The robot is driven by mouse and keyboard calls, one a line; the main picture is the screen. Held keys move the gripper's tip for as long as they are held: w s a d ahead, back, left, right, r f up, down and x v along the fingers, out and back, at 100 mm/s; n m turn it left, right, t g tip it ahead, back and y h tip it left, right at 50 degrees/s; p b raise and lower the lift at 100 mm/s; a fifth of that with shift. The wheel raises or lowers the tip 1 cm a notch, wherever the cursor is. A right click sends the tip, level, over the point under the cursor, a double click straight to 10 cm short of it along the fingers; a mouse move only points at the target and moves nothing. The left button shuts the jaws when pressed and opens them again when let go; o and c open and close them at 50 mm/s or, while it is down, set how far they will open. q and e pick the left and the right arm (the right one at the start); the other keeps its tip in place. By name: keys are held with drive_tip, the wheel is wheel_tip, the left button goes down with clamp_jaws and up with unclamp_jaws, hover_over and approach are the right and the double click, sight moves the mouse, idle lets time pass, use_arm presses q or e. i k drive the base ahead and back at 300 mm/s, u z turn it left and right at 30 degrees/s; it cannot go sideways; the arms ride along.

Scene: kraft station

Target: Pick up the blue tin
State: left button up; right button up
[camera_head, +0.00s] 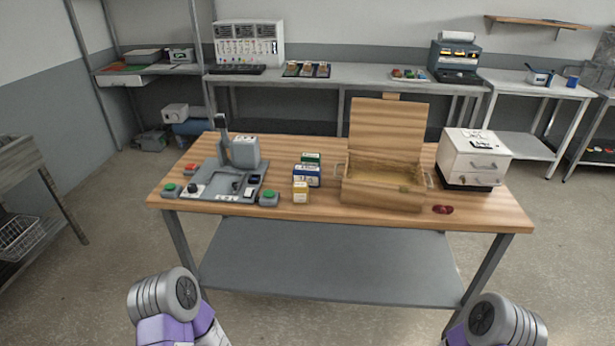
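The blue tin (306,178) stands upright on the wooden table (335,225), left of the open wooden box. It has a white label band. A green tin (312,159) stands just behind it and partly hidden by it. A yellow tin (300,193) stands just in front of it and covers part of its lower front. I cannot tell whether the tins touch. Parts of both my arms show at the bottom edge, well short of the table, but neither gripper is in view.
An open wooden box (383,195) with its lid raised stands right of the tins. A grey press-like device (222,184) with green buttons stands left. A white drawer unit (473,160) and a small red object (443,209) are at the right.

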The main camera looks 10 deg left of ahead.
sight(314, 179)
drive_tip(key=z, duration=0.2)
drive_tip(key=k, duration=0.4)
drive_tip(key=u, duration=1.25)
drive_tip(key=i, duration=1.6)
drive_tip(key=z, duration=0.6)
